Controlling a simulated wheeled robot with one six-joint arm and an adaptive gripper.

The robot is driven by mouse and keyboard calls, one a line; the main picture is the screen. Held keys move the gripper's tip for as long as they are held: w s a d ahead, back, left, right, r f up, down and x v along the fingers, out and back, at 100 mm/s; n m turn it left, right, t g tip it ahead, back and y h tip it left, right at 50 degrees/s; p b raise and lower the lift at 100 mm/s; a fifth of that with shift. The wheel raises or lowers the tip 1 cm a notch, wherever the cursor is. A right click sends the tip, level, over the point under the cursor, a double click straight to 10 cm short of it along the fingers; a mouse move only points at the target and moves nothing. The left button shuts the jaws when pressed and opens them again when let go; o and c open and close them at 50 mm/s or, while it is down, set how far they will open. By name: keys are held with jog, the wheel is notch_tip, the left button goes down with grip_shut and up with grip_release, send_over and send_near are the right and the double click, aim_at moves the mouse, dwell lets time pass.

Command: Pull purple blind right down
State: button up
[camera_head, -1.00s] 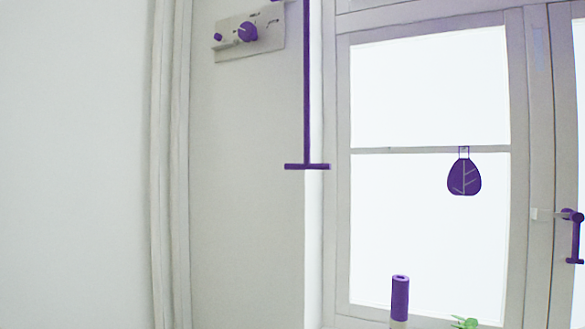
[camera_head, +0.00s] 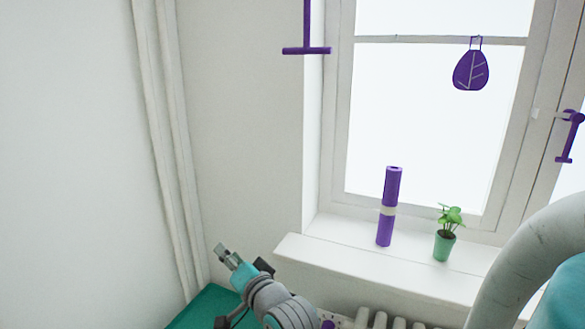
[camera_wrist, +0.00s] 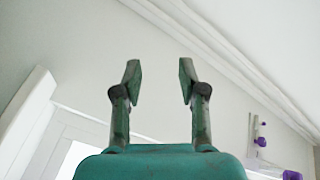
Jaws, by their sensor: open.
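A purple pull bar with a T-shaped end (camera_head: 306,50) hangs left of the window at the top of the head view. Its upper end is cut off, and I cannot make out a blind cloth. My gripper (camera_head: 226,252) is low in the head view, left of the sill and well below the bar, apart from it. In the wrist view my gripper (camera_wrist: 159,72) is open, with nothing between its two fingers. Small purple parts (camera_wrist: 261,141) show at the right of the wrist view, too small to identify surely.
A purple roll with a pale band (camera_head: 389,207) and a green potted plant (camera_head: 445,235) stand on the windowsill (camera_head: 360,262). A purple leaf ornament (camera_head: 471,70) hangs at the window. A purple window handle (camera_head: 569,137) is at right. A radiator (camera_head: 380,321) sits below the sill.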

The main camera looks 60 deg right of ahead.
jog(key=d+r+m+h, duration=0.1)
jog(key=d+r, duration=0.2)
jog(key=r, duration=0.2)
jog(key=d+r+m, duration=0.1)
jog(key=d+r, duration=0.2)
jog(key=r, duration=0.2)
jog(key=m+g+h, duration=0.1)
jog(key=m+h, duration=0.3)
jog(key=m, duration=0.3)
send_near(295, 52)
jog(key=x, duration=1.1)
jog(key=shift+w+d, duration=0.1)
grip_shut()
